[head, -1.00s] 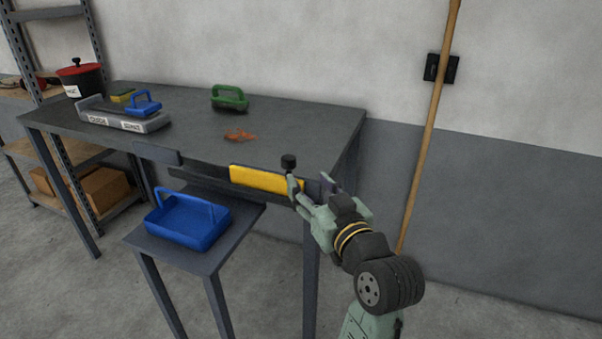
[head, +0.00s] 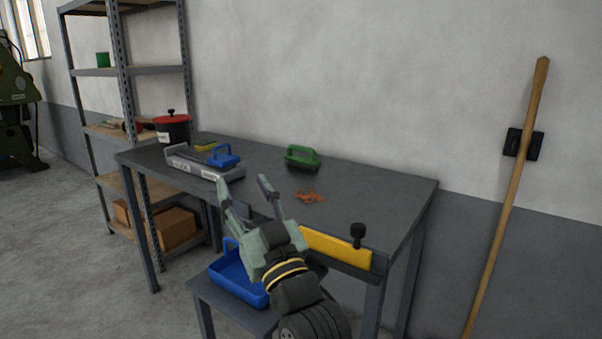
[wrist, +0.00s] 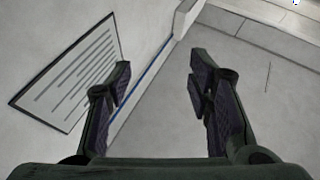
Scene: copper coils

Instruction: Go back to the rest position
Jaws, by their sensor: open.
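My gripper (head: 243,188) is open and empty. In the head view it is raised in front of the workbench (head: 390,200), its fingers pointing up and away from me. In the wrist view its two fingers (wrist: 160,85) stand wide apart with nothing between them. Behind them the wrist view shows a pale wall, a framed sheet with lines (wrist: 72,72) and a floor.
On the bench are a grey tray (head: 205,168), a blue-handled tool (head: 224,157), a green-handled brush (head: 302,157), copper-coloured scraps (head: 310,197) and a red-lidded pot (head: 172,128). A blue tub (head: 232,275) sits on a lower stand. A wooden pole (head: 505,210) leans at right.

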